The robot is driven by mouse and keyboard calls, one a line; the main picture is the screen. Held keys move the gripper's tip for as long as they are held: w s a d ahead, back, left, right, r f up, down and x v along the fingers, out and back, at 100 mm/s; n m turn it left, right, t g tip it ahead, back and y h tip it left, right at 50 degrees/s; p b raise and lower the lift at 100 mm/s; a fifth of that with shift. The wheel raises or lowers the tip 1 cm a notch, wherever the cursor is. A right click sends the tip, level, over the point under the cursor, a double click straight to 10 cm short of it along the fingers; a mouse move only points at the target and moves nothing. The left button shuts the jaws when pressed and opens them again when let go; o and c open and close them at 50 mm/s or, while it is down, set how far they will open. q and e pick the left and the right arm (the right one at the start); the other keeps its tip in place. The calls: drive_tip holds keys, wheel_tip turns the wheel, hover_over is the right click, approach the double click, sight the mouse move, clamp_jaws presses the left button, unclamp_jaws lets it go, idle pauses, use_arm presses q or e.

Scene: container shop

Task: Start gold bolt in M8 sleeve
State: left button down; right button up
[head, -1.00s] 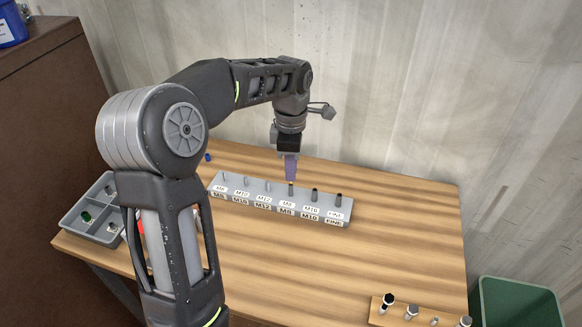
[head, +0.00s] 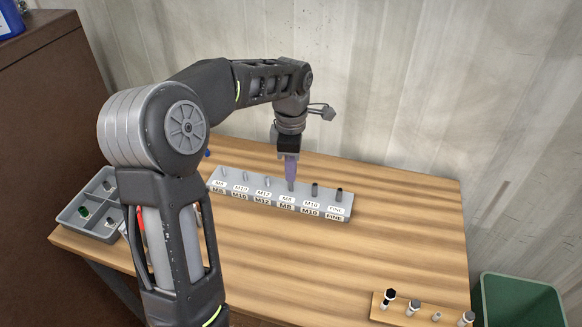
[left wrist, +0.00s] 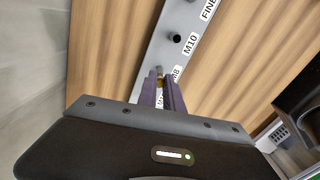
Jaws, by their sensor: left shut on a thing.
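The grey sleeve rack (head: 348,211) stands on the table, with a row of short posts and labels M8, M10, M12 and FINE. My left gripper (head: 291,184) points down over the second M8 post, left of a dark M10 sleeve (head: 314,190). Its purple fingers are shut on the gold bolt, and a small gold-brown bit (left wrist: 159,72) shows at the fingertips in the left wrist view. The fingers hide most of the bolt and the M8 sleeve under it, so I cannot tell how far the bolt sits in it. My right gripper is not in view.
A grey divided tray (head: 80,232) with small parts stands at the table's left edge. A small wooden holder (head: 400,316) with several bolts is at the front right. A green bin (head: 520,305) is beyond the right edge. The table's middle is clear.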

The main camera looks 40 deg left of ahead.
use_arm(q)
drive_tip(key=shift+f+b, duration=0.55)
drive_tip(key=shift+f, duration=0.25)
drive_tip(key=m, duration=1.9)
drive_tip(key=shift+m, duration=0.3)
drive_tip(key=c, duration=1.9)
unclamp_jaws()
drive_tip(key=o, duration=0.5)
